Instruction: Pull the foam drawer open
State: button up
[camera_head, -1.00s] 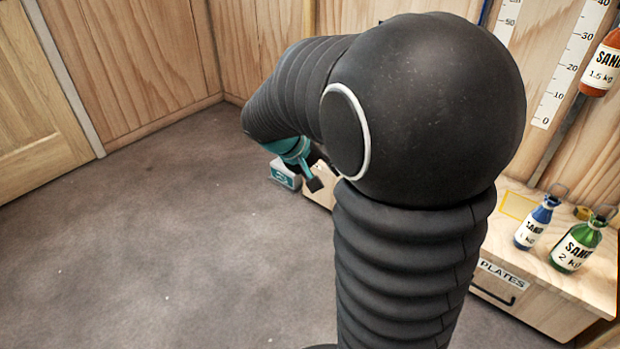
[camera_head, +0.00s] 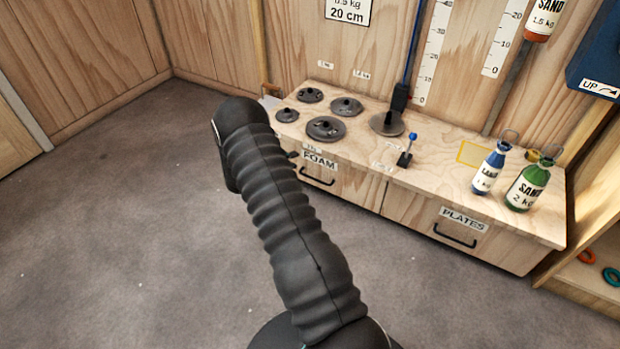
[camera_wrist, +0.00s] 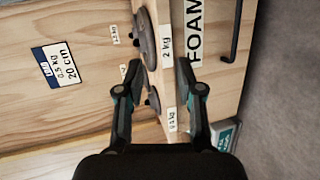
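The foam drawer (camera_head: 345,189) is a plain wooden front with a white FOAM label (camera_head: 320,161) and a dark bar handle (camera_head: 317,178). It looks shut, level with the front beside it. My arm covers its left end. In the wrist view, turned on its side, the FOAM label (camera_wrist: 194,30) lies beyond my right fingertip and the handle (camera_wrist: 236,36) is further right. My gripper (camera_wrist: 159,72) is open and empty, its fingers either side of the bench's top front edge, apart from the handle. In the head view my gripper is mostly hidden behind my arm.
Several dark weight discs (camera_head: 325,128) lie on the bench top (camera_head: 440,160) above the drawer. A plates drawer (camera_head: 459,236) is to the right. Blue (camera_head: 489,169) and green (camera_head: 527,187) sand bottles stand at the right end. The floor in front is clear.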

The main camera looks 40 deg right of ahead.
aim_at(310, 177)
notch_tip(310, 177, down, 18)
jog(key=n+t, duration=0.3)
jog(key=shift+t, duration=0.3)
jog(key=b+x, duration=0.1)
jog(key=x, duration=1.3)
jog(key=shift+w+r, duration=0.1)
jog(key=shift+w, duration=0.1)
grip_shut()
jog(key=shift+a, duration=0.1)
